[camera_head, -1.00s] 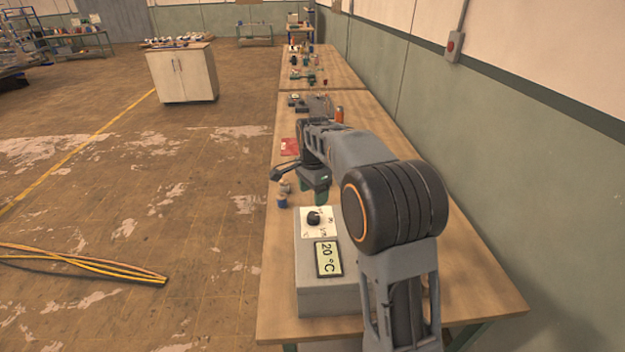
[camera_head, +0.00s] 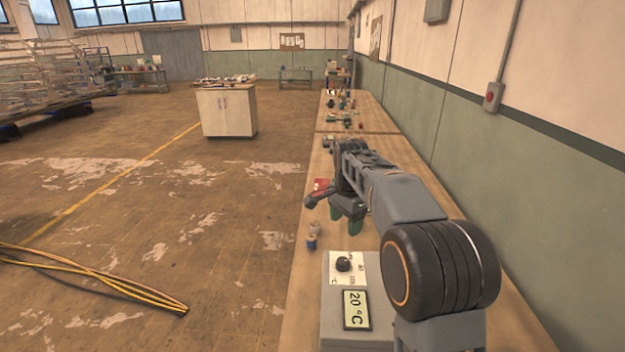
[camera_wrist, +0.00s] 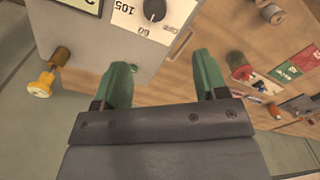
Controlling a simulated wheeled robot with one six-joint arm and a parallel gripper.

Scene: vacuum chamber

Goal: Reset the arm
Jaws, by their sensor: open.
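My arm reaches out over the long wooden workbench (camera_head: 408,170) in the head view. My gripper (camera_head: 347,222) hangs at its end, pointing down above the bench, partly hidden by the arm. In the wrist view my gripper (camera_wrist: 165,85) shows two green fingers spread apart with nothing between them. A grey box with a dial and a 20 °C display (camera_head: 357,325) stands on the bench nearer than the gripper. Its dial face (camera_wrist: 150,15) also shows in the wrist view, just beyond the fingers.
A yellow-knobbed fitting (camera_wrist: 42,84) shows in the wrist view. A wall runs along the right. Yellow cables (camera_head: 90,275) lie on the open floor at left.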

